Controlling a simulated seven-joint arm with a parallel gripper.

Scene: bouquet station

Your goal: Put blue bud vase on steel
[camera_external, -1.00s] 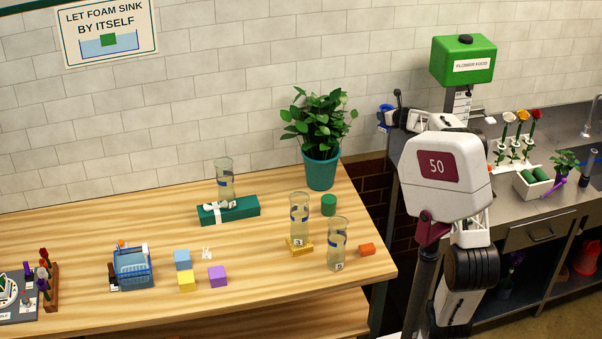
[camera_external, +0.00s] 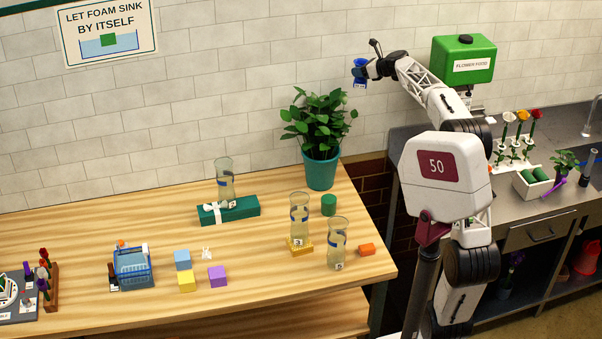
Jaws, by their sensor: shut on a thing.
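The blue bud vase (camera_external: 360,71) is a small dark blue piece with a pale label, held up in the air in front of the tiled wall, above and right of the potted plant. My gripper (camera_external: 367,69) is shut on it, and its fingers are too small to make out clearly. The steel counter (camera_external: 440,178) is at the right, lower than the gripper and to its right. The vase is clear of both the steel counter and the wooden table.
The wooden table (camera_external: 80,226) carries a leafy plant in a teal pot (camera_external: 321,170), several glass vases (camera_external: 337,245) and coloured blocks. On the steel stand a green flower food tank (camera_external: 463,60), a flower rack (camera_external: 514,150) and a white box (camera_external: 533,186). A gap separates table and counter.

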